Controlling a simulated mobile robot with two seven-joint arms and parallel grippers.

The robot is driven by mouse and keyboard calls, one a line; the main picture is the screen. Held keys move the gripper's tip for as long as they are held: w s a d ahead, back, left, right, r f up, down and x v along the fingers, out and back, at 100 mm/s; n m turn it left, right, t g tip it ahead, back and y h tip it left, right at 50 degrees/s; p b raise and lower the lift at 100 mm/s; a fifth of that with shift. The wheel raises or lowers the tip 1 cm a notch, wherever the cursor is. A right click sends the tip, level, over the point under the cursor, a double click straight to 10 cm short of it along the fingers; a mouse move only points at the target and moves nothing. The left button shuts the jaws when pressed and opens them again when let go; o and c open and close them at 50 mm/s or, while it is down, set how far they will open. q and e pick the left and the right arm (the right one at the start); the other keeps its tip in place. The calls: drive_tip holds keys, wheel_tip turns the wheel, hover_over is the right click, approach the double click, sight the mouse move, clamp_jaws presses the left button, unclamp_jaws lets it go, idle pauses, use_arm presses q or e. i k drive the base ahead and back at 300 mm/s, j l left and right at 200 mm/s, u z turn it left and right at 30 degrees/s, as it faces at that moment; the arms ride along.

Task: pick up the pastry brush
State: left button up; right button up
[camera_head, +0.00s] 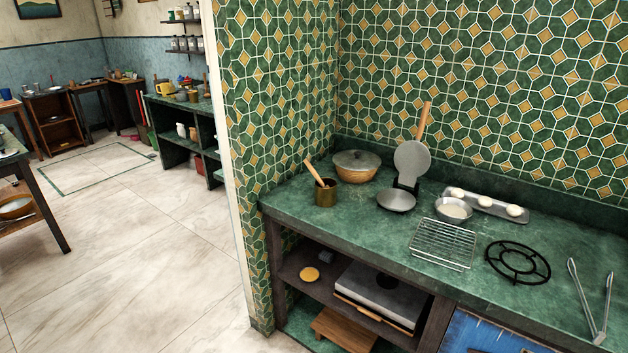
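A wooden handle (314,173) leans up and to the left out of a brass-coloured cup (325,194) at the left part of the green counter. It may be the pastry brush; its lower end is hidden inside the cup, so I cannot tell for sure. Neither of my grippers is in view.

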sight(312, 170)
drive_tip(key=z, duration=1.6)
drive_tip(key=u, duration=1.6)
drive_tip(key=i+j+z, duration=0.2)
drive_tip(key=i+j, duration=0.4)
drive_tip(key=i+j+z, duration=0.25)
drive_tip(key=i+j, duration=0.4)
drive_tip(key=j, duration=0.1)
